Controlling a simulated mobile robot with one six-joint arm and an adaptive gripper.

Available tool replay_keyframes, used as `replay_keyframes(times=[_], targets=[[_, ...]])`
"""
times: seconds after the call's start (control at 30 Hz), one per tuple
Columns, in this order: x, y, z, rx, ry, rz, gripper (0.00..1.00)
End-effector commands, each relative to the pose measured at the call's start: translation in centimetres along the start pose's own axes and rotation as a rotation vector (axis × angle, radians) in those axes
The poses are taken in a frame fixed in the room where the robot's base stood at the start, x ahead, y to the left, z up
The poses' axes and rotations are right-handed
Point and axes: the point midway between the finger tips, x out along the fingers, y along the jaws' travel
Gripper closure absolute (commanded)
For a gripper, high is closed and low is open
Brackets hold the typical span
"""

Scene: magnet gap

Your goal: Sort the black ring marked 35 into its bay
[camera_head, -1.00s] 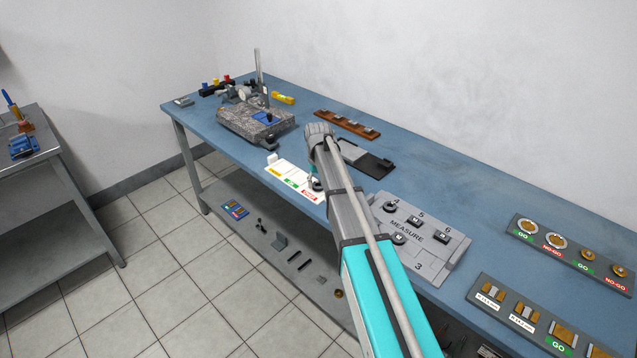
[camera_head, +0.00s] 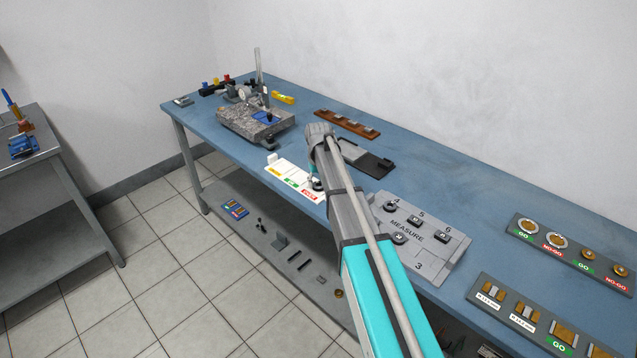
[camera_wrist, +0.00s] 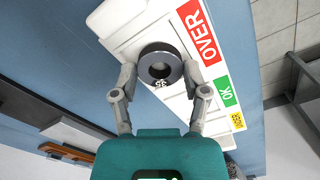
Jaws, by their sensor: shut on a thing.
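A dark ring (camera_wrist: 160,67) with a light mark that looks like 35 is held between the two fingertips of my gripper (camera_wrist: 160,76) in the wrist view. The gripper is shut on its sides. The ring is over the white sorting tray (camera_wrist: 125,20), beside the red OVER label (camera_wrist: 201,33); I cannot tell whether it touches the tray floor. The green OK label (camera_wrist: 226,91) and a yellow label (camera_wrist: 238,120) follow along the tray edge. In the head view the white tray (camera_head: 276,167) is at the bench's front edge, and my arm partly hides the gripper.
A grey MEASURE tray (camera_head: 425,249) with several dark pieces lies right of my arm. A black tray (camera_head: 374,164) lies behind the gripper. A granite plate with a gauge stand (camera_head: 240,122) is at the left. Gauge boards (camera_head: 540,240) lie far right.

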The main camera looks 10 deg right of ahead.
Motion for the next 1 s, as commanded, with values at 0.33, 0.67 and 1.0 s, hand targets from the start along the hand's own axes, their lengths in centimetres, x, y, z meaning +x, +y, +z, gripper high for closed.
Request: replay_keyframes(times=[0.33,0.67,1.0], targets=[[0.23,-0.02,0.00,0.000,0.000,0.000,0.90],[0.24,-0.02,0.00,0.000,0.000,0.000,0.01],[0.25,-0.02,0.00,0.000,0.000,0.000,0.05]])
